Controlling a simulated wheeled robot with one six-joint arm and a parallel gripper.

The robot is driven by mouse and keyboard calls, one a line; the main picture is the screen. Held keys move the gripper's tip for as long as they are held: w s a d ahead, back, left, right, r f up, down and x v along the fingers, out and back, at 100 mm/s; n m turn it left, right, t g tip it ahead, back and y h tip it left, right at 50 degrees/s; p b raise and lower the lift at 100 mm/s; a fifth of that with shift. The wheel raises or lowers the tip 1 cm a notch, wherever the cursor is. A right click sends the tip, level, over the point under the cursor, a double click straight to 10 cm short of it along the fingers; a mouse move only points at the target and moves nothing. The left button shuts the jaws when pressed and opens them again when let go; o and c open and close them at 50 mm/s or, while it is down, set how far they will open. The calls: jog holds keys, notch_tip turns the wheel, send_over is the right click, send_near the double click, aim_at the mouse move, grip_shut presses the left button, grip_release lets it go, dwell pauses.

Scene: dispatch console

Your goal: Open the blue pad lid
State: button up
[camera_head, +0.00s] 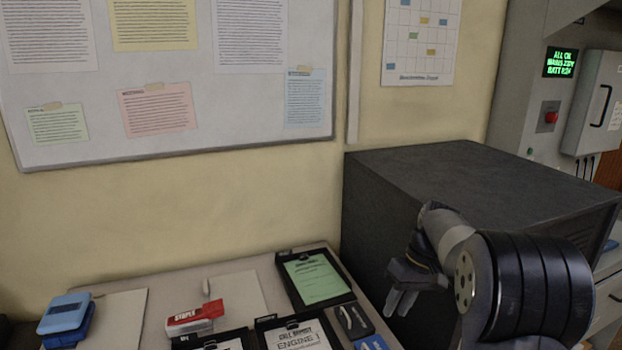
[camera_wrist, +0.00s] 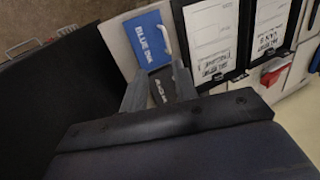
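The blue ink pad (camera_wrist: 152,38), lettered "BLUE INK", lies near the desk edge with its blue lid face showing and a pale bar along one side. The lid looks shut. In the head view only part of the blue pad (camera_head: 371,343) shows at the bottom edge. A black ink pad (camera_wrist: 162,86) lies beside it, also in the head view (camera_head: 354,321). My gripper (camera_head: 402,300) hangs above and to the right of the pads. In the wrist view my gripper (camera_wrist: 155,84) has its fingers apart, with the black pad seen between them and nothing held.
Black clipboards with papers (camera_head: 292,336) and a green sheet (camera_head: 314,278) lie left of the pads. A large dark cabinet (camera_head: 440,180) stands behind my arm.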

jog(key=x, duration=0.7)
jog(key=shift+a+f+p, duration=0.1)
jog(key=shift+f+p, duration=0.1)
jog(key=shift+p, duration=0.15)
jog(key=shift+a+f, duration=0.15)
jog(key=shift+f, duration=0.05)
jog(key=shift+s+a+h+b, duration=0.1)
jog(key=shift+s+h+b, duration=0.05)
jog(key=shift+h+b, duration=0.15)
jog(key=shift+r, duration=0.1)
